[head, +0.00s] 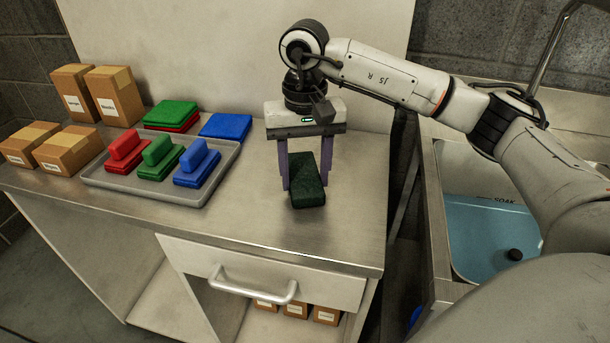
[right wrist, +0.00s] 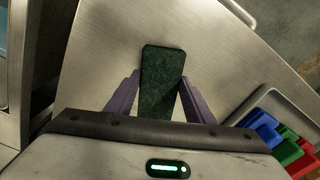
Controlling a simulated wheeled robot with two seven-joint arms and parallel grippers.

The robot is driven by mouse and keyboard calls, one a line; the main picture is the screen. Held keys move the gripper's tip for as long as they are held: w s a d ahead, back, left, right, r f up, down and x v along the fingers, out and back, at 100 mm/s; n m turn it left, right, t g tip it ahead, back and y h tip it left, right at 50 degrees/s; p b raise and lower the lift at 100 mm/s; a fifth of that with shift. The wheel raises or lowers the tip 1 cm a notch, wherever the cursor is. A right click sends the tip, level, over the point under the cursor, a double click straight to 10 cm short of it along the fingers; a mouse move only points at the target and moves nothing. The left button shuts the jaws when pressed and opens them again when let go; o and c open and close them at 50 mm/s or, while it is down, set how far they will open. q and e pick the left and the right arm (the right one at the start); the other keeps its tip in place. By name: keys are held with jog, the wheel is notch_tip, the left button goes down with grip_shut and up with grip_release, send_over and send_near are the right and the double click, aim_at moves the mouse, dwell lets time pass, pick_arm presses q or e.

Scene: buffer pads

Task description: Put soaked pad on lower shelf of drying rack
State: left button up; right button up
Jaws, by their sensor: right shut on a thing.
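A dark green, mottled pad (head: 308,192) is between the purple fingers of my right gripper (head: 303,186), over the bare right part of the steel counter (head: 255,215). In the right wrist view the pad (right wrist: 162,75) stretches out past the fingertips (right wrist: 158,98), a finger at each side. My right gripper is shut on it. I cannot tell whether the pad touches the counter or hangs just above it. My left gripper is not in view. I cannot make out a drying rack in either view.
A grey tray (head: 160,194) holds red, green and blue handled blocks. Flat green (head: 170,113) and blue (head: 226,126) pads lie behind it, with cardboard boxes (head: 115,95) at left. A basin of blue water (head: 490,235) marked SOAK is at right. A drawer (head: 325,287) is below the counter.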

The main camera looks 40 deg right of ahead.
jog(key=shift+f, duration=0.3)
jog(key=shift+f, duration=0.1)
jog(key=shift+f, duration=0.15)
jog(key=o, duration=1.1)
jog(key=shift+c, duration=0.2)
